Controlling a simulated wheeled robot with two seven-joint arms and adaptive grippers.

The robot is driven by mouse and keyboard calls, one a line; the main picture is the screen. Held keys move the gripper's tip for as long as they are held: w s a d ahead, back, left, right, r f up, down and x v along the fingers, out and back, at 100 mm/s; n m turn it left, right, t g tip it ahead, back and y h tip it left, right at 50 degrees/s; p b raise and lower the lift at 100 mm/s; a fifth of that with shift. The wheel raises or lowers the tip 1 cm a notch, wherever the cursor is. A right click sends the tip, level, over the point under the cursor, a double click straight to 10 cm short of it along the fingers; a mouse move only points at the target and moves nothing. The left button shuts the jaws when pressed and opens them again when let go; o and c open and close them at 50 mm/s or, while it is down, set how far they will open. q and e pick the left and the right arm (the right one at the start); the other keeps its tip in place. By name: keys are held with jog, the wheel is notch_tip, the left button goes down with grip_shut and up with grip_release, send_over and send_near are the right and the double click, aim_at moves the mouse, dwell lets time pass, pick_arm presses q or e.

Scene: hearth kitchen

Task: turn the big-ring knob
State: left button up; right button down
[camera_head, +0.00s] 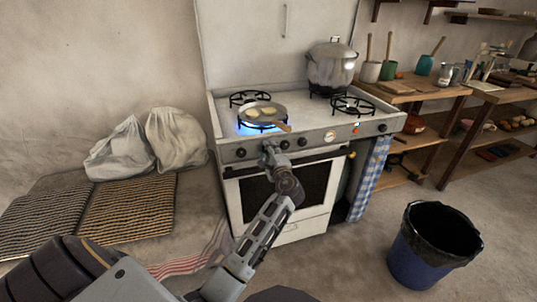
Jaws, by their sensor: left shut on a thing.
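The white stove (228,137) has a row of dark knobs along its front panel. My left gripper (268,149) is at this panel, shut on a knob that its fingers mostly hide, between the leftmost knob (240,152) and another knob (285,144). No marking shows which burner the held knob serves. A blue flame (246,127) burns at the front left burner, under a frying pan (262,112) with pale food in it. My right gripper is not in view.
The pan's wooden handle (285,127) points toward the front edge near my gripper. A large lidded pot (331,68) stands at the back right. A checked blue cloth (369,178) hangs at the right. A blue bin (432,245) stands on the floor, and white sacks (177,138) lie left.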

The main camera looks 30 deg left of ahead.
pick_arm(q)
jog(key=shift+f+n+b, duration=0.1)
jog(key=shift+n+b, duration=0.2)
jog(key=shift+n, duration=0.8)
jog(key=shift+n+b, duration=0.3)
jog(key=o, duration=1)
jog(key=shift+o, duration=0.2)
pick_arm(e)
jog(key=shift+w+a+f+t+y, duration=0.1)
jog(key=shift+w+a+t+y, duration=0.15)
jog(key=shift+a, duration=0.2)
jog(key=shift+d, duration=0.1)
pick_arm(q)
jog(key=shift+s, duration=0.1)
